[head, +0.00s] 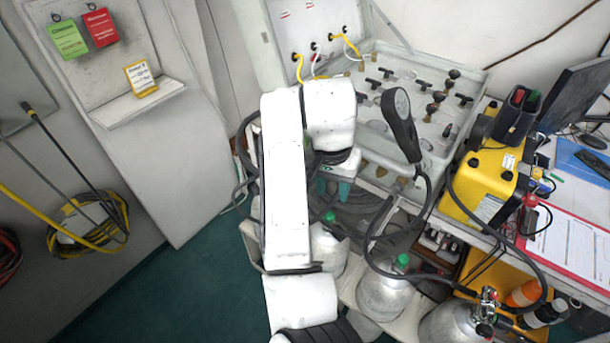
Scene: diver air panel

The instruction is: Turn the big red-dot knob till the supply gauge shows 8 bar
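The air panel (437,77) is an open light-grey case with several black knobs and valve handles on its face. I cannot make out a red dot on any knob, and I cannot make out the supply gauge or its reading. My white arm covers the left part of the panel. The end of my arm, with my gripper (338,172), points down at the panel's front left edge. The fingers are not clear, so I cannot tell whether they are open or touch anything.
A black handset (402,122) with a cable stands in front of the panel. A yellow case (488,185), a red clipboard (570,230) and a monitor (572,92) are on the right. Grey cylinders (385,292) stand below. Green floor is clear at left.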

